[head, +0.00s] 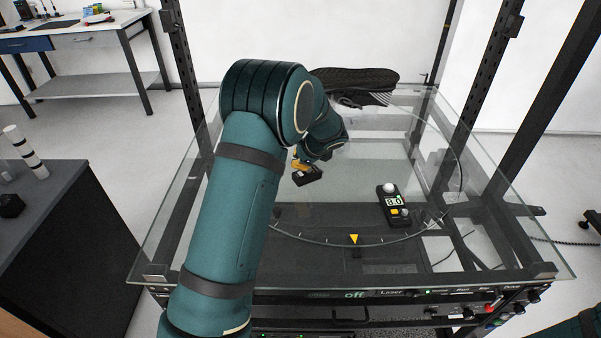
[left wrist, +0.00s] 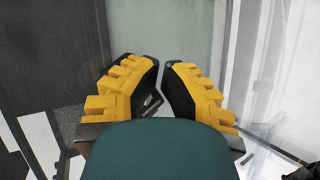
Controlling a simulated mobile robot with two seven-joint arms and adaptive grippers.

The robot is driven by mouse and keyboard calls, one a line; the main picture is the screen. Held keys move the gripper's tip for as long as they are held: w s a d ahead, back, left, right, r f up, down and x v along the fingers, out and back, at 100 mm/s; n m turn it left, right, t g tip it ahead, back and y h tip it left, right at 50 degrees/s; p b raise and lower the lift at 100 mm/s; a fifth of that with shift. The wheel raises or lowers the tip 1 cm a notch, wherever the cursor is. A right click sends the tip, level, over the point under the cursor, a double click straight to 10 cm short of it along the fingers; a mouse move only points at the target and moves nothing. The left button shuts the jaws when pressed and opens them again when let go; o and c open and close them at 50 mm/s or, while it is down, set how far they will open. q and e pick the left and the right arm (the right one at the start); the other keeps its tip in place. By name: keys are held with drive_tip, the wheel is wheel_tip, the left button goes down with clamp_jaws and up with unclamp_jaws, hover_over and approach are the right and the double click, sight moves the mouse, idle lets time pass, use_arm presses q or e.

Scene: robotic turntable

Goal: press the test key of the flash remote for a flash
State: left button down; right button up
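My left gripper (head: 307,174), with yellow and black fingers, hangs over the left part of the glass turntable. In the left wrist view its two fingers (left wrist: 162,75) stand a little apart, with nothing seen gripped between them. A small dark item (left wrist: 150,103) shows through the gap; I cannot tell what it is. A black handheld device (head: 394,207) with a white dome, a lit "8.0" display and a yellow key lies to the right, apart from the gripper. I cannot make out a separate flash remote; my left arm covers the glass on the left. My right gripper is out of view.
A dark shoe (head: 355,80) stands at the back of the glass top (head: 470,240). A yellow pointer (head: 354,239) marks the front of the ring. A control panel reading "off" (head: 354,295) runs along the front. Dark frame posts (head: 487,80) rise at the sides. A dark cabinet (head: 60,240) stands left.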

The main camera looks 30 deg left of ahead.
use_arm(q)
drive_tip(key=shift+r+p, duration=1.75)
drive_tip(key=shift+r, duration=0.75)
drive_tip(key=shift+f, duration=0.1)
